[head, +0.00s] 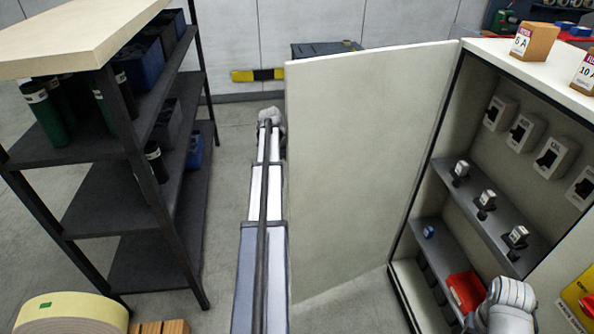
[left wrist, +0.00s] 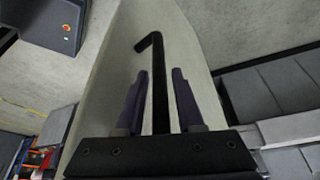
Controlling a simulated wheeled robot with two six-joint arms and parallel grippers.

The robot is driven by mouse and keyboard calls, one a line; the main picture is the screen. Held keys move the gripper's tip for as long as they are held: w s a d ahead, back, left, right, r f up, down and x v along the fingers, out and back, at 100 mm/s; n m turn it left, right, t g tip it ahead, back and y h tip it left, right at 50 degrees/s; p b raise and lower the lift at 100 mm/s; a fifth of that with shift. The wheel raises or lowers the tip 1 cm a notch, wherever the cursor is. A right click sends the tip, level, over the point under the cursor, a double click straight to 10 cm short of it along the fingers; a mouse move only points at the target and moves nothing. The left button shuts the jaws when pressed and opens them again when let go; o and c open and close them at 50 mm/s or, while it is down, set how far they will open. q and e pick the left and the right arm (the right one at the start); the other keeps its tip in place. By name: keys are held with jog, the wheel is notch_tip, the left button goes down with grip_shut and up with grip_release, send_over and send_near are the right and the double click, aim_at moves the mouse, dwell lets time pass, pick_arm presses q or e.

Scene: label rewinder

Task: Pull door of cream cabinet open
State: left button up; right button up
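The cream cabinet (head: 407,275) stands at the right in the head view, its inside in plain sight. Its door (head: 365,160) stands wide open, swung out to the left from the cabinet's left edge. In the left wrist view a black bent handle (left wrist: 152,42) runs along the door face (left wrist: 190,50). My left gripper (left wrist: 160,80) has one finger on each side of the handle, with narrow gaps, so it looks open around it. In the head view my left arm reaches along the door's outer side, and its gripper is hidden.
A dark shelf rack (head: 130,150) with bins and green bottles stands left of my left arm. Grey floor (head: 228,150) lies between rack and door. Inside the cabinet are shelves with switches and a red item (head: 465,292). Small labelled boxes (head: 533,40) stand on top.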

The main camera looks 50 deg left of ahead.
pick_arm(q)
jog(key=shift+o, duration=0.8)
jog(key=shift+w, duration=0.1)
jog(key=shift+r, duration=0.1)
jog(key=shift+a+r+p, duration=0.1)
jog(key=shift+r+p, duration=0.4)
jog(key=shift+p, duration=0.05)
jog(key=p+v, duration=0.6)
jog(key=shift+s+r, duration=0.25)
jog(key=shift+s, duration=0.05)
jog(key=shift+a, duration=0.15)
jog(key=shift+c, duration=0.4)
